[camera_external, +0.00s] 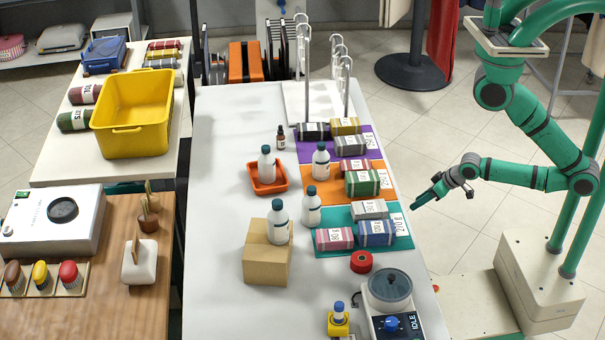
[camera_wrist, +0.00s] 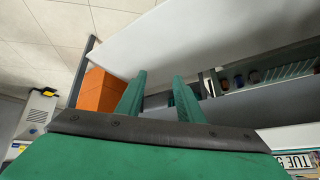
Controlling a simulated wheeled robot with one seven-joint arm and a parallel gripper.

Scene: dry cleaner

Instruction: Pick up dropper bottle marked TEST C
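A small dark brown bottle with a black top (camera_external: 281,137), shaped like a dropper bottle, stands upright on the white table (camera_external: 220,200), behind the orange tray. Its label is too small to read, so I cannot tell whether it says TEST C. My gripper (camera_external: 417,199) is just off the table's right edge, beside the teal mat and well away from the brown bottle. In the wrist view my gripper's two green fingers (camera_wrist: 158,77) are apart with nothing between them. I cannot make out the brown bottle in that view.
White bottles with dark caps stand on the table, in the orange tray (camera_external: 268,188) and on a cardboard box (camera_external: 265,267). Rolled cloths lie on purple, orange and teal (camera_external: 345,246) mats near my gripper. Metal stands (camera_external: 346,85) rise behind. The table's left strip is clear.

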